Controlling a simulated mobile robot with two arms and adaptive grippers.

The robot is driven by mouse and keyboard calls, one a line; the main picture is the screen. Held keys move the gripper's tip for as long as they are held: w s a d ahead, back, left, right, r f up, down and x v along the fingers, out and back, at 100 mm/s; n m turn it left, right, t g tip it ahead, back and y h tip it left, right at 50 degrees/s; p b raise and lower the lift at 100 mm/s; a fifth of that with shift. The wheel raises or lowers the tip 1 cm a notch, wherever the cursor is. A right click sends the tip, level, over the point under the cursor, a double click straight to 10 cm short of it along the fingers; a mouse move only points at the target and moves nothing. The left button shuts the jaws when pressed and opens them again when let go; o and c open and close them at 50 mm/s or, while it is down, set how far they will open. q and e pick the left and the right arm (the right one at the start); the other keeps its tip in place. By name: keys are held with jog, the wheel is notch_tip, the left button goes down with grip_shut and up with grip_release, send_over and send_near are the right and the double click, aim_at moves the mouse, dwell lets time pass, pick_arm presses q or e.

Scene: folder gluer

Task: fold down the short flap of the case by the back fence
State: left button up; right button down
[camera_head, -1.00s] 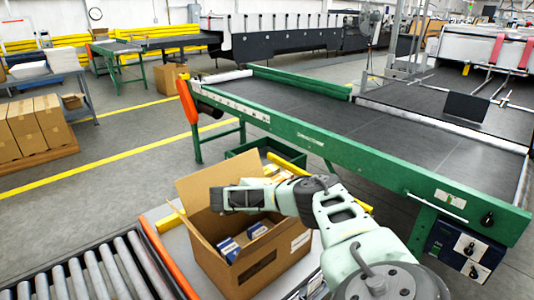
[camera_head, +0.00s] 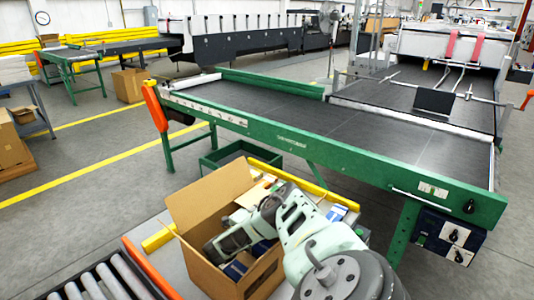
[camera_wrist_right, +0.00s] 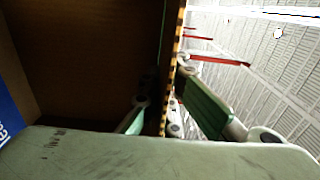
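The case (camera_head: 222,275) is an open brown cardboard box at the lower middle of the head view, holding blue-and-white packs (camera_head: 238,267). A broad flap (camera_head: 208,193) stands up at its far side. A yellow fence bar (camera_head: 290,175) runs behind the case. My right gripper (camera_head: 212,250) reaches in from the right over the case opening, its tip low, in front of the raised flap. In the right wrist view, brown cardboard (camera_wrist_right: 85,55) fills the upper left and a pale arm part hides the bottom. My left gripper is out of view.
A roller conveyor (camera_head: 98,280) and an orange rail (camera_head: 148,268) lie left of the case. A green-framed belt conveyor (camera_head: 330,150) stands behind it. A dark green tray (camera_head: 225,153) sits below that conveyor.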

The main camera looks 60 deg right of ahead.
jog(key=c, duration=2.4)
grip_release()
jog(key=shift+s+f, duration=0.1)
jog(key=shift+s, duration=0.05)
jog(key=shift+c, duration=0.2)
jog(key=o, duration=0.4)
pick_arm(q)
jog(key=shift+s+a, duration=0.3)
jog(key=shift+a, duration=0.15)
pick_arm(e)
notch_tip(320, 180, up, 10)
jog(key=shift+r, duration=0.1)
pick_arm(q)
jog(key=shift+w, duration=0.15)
pick_arm(e)
jog(key=shift+d, duration=0.1)
